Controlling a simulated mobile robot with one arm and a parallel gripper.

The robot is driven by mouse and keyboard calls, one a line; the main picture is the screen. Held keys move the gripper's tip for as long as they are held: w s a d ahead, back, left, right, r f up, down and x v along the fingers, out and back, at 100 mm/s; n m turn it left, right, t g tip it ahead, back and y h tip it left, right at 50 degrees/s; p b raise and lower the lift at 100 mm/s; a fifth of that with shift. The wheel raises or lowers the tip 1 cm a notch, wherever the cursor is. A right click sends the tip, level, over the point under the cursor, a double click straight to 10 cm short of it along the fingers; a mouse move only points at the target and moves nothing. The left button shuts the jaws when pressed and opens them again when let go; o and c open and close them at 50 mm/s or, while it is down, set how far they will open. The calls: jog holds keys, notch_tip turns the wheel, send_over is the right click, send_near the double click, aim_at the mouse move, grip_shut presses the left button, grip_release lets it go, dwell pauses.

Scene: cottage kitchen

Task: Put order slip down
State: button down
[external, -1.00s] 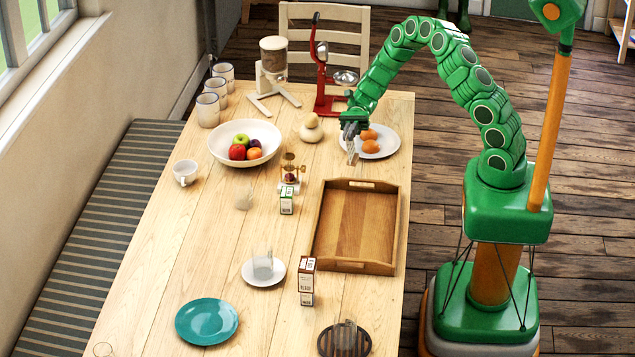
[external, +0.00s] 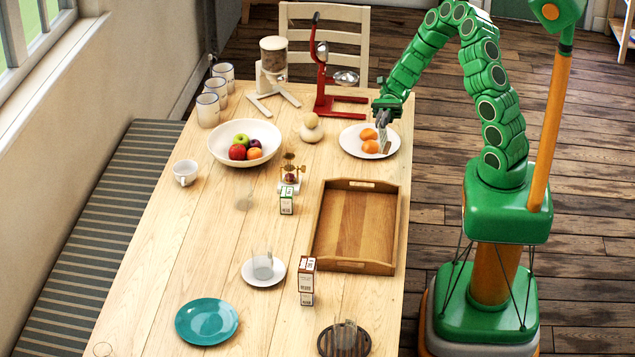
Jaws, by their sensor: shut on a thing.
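My gripper (external: 384,122) is shut on the order slip (external: 386,138), a small pale sheet with marks too small to read. The slip hangs below the fingers, in front of the right part of a white plate (external: 349,139). Two orange-brown eggs (external: 369,141) lie on that plate. I cannot tell whether the slip touches the plate or is held above it.
A wooden tray (external: 356,225) lies in front of the plate. A red juicer (external: 323,90) stands behind it, and a pale rounded object (external: 311,128) is to its left. A fruit bowl (external: 243,150) stands farther left. Bare table (external: 225,260) shows near the left middle.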

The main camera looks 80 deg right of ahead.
jog(key=w+d+f+m+t+h, duration=0.25)
jog(key=w+m+t, duration=0.2)
jog(key=w, duration=0.55)
jog(key=w+d+f+m+t+h, duration=0.1)
jog(key=w+d+m+t+h, duration=0.3)
jog(key=w, duration=0.5)
jog(key=w+f+n+t+y, duration=0.1)
jog(key=w+f, duration=0.4)
jog(key=f, duration=0.4)
jog(key=shift+w+f, duration=0.15)
jog(key=shift+f, duration=0.05)
jog(key=shift+n+y, duration=0.25)
jog(key=c, duration=1.3)
grip_release()
jog(key=shift+f, duration=0.1)
